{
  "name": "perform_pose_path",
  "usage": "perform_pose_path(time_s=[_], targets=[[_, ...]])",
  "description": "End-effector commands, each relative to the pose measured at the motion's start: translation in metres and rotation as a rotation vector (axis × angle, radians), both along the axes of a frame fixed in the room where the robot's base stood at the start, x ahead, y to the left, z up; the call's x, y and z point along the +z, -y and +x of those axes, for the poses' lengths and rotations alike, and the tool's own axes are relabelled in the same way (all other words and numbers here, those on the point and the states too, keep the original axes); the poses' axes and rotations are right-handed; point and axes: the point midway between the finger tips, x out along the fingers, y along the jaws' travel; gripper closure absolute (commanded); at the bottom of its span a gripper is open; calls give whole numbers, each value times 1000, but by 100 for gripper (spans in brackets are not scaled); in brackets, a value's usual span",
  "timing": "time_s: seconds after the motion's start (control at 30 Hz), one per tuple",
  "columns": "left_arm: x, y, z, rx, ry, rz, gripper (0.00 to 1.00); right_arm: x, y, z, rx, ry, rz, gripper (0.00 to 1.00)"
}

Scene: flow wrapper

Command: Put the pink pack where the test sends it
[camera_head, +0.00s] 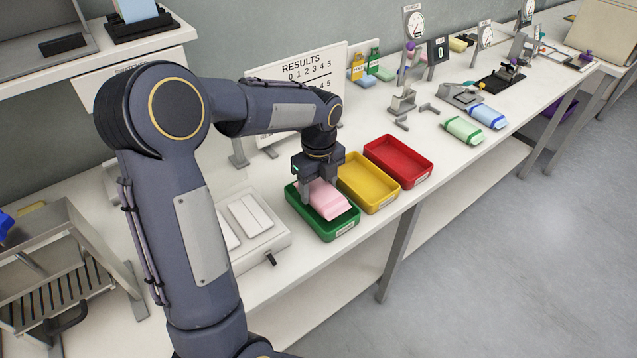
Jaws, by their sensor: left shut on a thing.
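The pink pack (330,200) is in the head view, at the green tray. My left gripper (322,190) points down over the green tray (325,232) and is shut on the pink pack. The pack is inside or just above the tray's rim; I cannot tell whether it touches the floor of the tray. The yellow tray (381,205) and the red tray (418,175) stand beside the green one, both empty. The results board (312,68) stands behind, partly hidden by my left arm. My right gripper is not in view.
A white device with a flat plate (262,243) sits left of the green tray. Green (464,130) and blue (487,116) packs lie further right along the bench. Gauges (414,24) and small fixtures stand behind them. The bench's front edge runs close to the trays.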

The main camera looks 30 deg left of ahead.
Motion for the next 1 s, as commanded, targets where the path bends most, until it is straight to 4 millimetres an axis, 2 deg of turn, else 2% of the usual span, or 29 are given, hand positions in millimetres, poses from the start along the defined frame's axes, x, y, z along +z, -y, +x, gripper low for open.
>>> perform_pose_path(time_s=[0.33,0.37,0.53,0.83,1.0], targets=[[-5,0,0,0,1,0,67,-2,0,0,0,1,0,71],[-5,0,0,0,1,0,38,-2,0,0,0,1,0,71],[-5,0,0,0,1,0,16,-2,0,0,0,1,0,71],[-3,0,0,0,1,1,15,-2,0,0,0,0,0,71],[18,0,1,0,5,1,15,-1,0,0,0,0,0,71]])
